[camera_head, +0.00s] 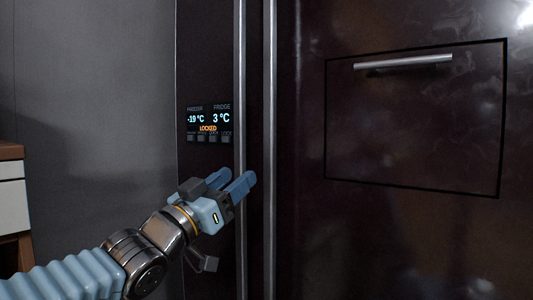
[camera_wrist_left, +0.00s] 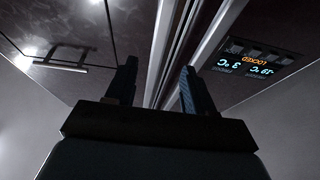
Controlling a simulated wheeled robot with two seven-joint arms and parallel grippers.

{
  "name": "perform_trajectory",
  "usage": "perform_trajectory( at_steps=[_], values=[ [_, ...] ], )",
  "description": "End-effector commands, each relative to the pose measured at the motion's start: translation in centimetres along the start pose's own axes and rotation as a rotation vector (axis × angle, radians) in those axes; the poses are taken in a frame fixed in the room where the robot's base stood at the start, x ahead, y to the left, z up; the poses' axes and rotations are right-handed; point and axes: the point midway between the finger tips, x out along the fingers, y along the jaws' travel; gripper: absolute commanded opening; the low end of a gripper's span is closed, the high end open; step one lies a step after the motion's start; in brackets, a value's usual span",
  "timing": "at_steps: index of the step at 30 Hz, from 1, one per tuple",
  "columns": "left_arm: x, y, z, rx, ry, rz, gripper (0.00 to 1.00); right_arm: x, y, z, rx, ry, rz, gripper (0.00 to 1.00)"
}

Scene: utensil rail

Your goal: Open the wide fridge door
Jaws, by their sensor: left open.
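The wide fridge door (camera_head: 400,235) is the dark brown, glossy panel filling the right of the head view, and it is shut. A long silver vertical handle bar (camera_head: 270,110) runs along its left edge. A second silver bar (camera_head: 240,70) runs along the narrow freezer door to its left. My left gripper (camera_head: 236,181) is open and empty, its blue fingers in front of the two bars, below the display. In the left wrist view the bars (camera_wrist_left: 164,45) appear beyond and between the spread fingers. I cannot tell whether they touch. My right gripper is not in view.
The display panel (camera_head: 208,122) on the narrow door reads -19 °C, 3 °C and "LOCKED", with small buttons below. A framed hatch with a horizontal handle (camera_head: 403,62) is set in the wide door. A grey wall (camera_head: 90,80) and a wood-and-white cabinet (camera_head: 11,195) stand left.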

Motion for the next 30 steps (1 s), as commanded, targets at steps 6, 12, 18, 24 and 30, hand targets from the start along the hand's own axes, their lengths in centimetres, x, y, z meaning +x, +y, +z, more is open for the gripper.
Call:
perform_trajectory(
  at_steps=[6, 12, 18, 24, 30],
  values=[
    [4.5, 0.0, 0.0, -0.007, -0.002, 0.002, 0.53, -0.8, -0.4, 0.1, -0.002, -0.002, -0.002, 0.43],
    [9.1, 0.0, 0.0, -0.007, -0.003, 0.001, 0.53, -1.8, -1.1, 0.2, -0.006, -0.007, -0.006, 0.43],
    [12.1, -0.1, 0.1, -0.005, -0.004, -0.001, 0.53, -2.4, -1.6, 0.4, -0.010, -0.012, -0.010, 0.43],
    [13.1, -0.1, 0.3, -0.004, -0.005, -0.002, 0.53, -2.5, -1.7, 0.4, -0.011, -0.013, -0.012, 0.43],
    [13.0, -0.1, 0.3, -0.003, -0.005, -0.002, 0.53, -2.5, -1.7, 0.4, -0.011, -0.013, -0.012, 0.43]
  ],
)
